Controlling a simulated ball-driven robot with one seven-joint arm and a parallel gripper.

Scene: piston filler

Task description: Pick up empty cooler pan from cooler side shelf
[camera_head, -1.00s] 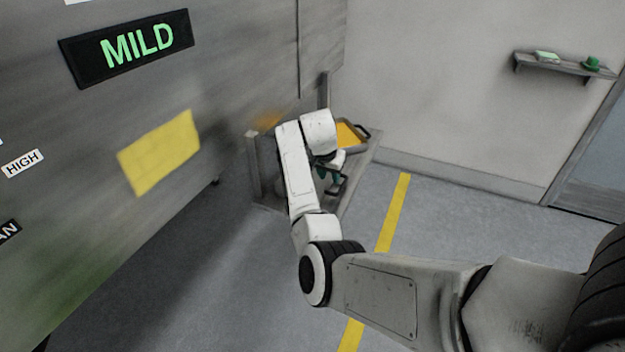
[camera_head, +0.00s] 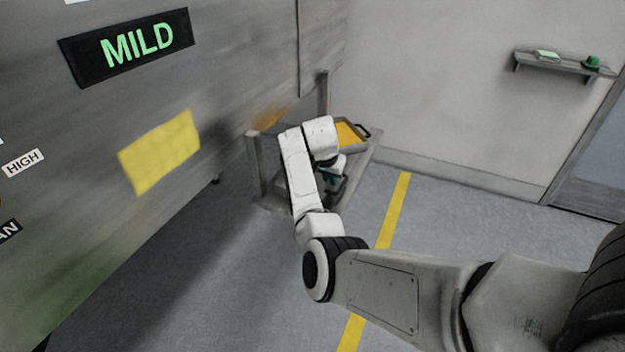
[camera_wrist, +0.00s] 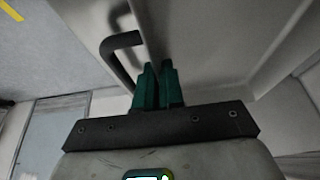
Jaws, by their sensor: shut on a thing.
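My gripper (camera_wrist: 158,84) has its two green fingers close together on the edge of a grey cooler pan (camera_wrist: 215,40). The pan's dark bent handle (camera_wrist: 121,45) stands just left of the fingers. The pan surface I see in the wrist view is bare, but the view is too close to show all of it. In the head view my gripper (camera_head: 331,176) is at the low side shelf (camera_head: 360,170), mostly behind my arm. The held pan is largely hidden there.
A pan with yellow-orange contents (camera_head: 347,134) and dark handles sits at the shelf's back. The shelf's posts (camera_head: 254,167) stand close to my arm. The steel machine wall (camera_head: 235,60) is at left. The floor right of the yellow line (camera_head: 393,215) is clear.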

